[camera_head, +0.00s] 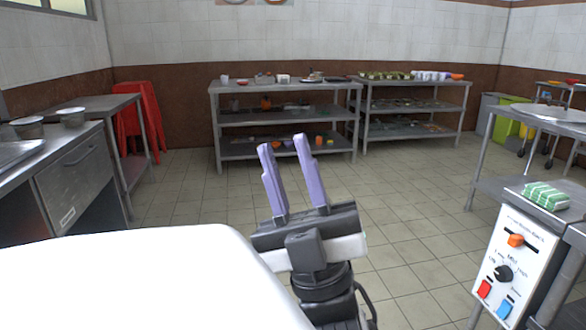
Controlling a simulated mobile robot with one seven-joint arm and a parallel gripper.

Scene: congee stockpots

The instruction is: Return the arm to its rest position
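My gripper (284,143) is raised in the lower middle of the head view, pointing up and away. Its two purple fingers stand apart with nothing between them. Tiled floor and the lower part of a steel rack show behind it. The black wrist shows below the fingers, and most of the arm is out of the picture or hidden behind my white body at the lower left.
Steel racks (285,87) line the back wall. A control panel (515,262) and a green-white sponge (545,196) are close at the right. The middle floor is clear.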

